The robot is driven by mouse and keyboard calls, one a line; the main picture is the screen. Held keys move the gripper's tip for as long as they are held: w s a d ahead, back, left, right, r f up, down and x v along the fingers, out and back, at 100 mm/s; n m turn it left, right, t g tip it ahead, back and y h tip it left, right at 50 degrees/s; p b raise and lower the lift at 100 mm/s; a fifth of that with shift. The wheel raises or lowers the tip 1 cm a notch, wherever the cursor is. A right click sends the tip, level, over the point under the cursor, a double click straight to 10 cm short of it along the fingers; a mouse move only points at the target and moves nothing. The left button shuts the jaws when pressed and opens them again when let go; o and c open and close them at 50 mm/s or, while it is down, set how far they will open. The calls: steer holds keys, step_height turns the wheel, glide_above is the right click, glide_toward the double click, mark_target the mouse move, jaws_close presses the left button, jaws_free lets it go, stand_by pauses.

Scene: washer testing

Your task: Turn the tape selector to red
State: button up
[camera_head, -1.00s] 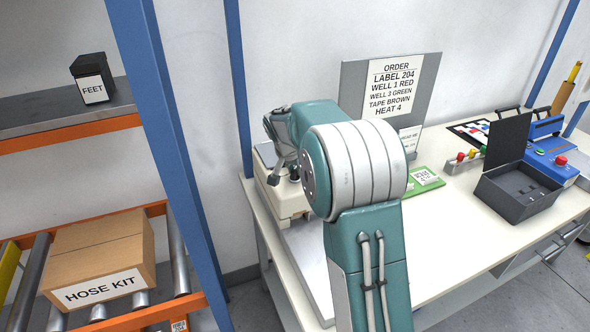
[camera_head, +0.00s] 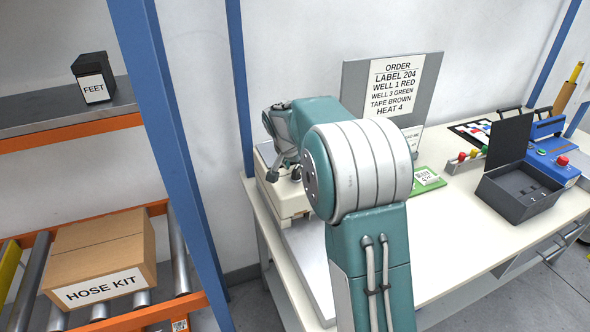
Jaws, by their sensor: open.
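My gripper (camera_head: 284,173) is small and partly hidden beside my arm's big joint. It points down, open, over the top of a cream-coloured machine (camera_head: 288,203) at the left end of the bench. A dark knob-like part shows near the fingers; I cannot tell whether it is the tape selector. No colour marks of a selector can be made out. Whether the fingers touch anything is unclear. My arm hides the machine's right side.
An order sign (camera_head: 394,88) behind the bench reads "TAPE BROWN". On the bench (camera_head: 447,238) are a green card (camera_head: 428,180), an open dark grey box (camera_head: 521,193), coloured knobs (camera_head: 468,154) and a blue device (camera_head: 553,158). A blue post (camera_head: 172,140) and shelf stand at left.

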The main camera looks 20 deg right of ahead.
steer(key=v, duration=1)
steer(key=shift+a+r, duration=0.1)
steer(key=shift+a, duration=0.05)
steer(key=s+a+r+n+t+y, duration=0.1)
steer(key=s+a+r+n, duration=0.1)
steer(key=s, duration=0.6)
steer(key=s+a+r+n, duration=0.2)
steer(key=s+a, duration=0.1)
steer(key=s, duration=0.5)
steer(key=s+a+f+n+y, duration=0.1)
steer(key=s+a+f+n, duration=0.1)
steer(key=s, duration=0.6)
steer(key=s+a+f+n+t+y, duration=0.1)
steer(key=s+a+f+n, duration=0.1)
steer(key=s, duration=0.7)
steer(key=shift+f+n+t, duration=0.3)
steer(key=shift+f+n, duration=0.3)
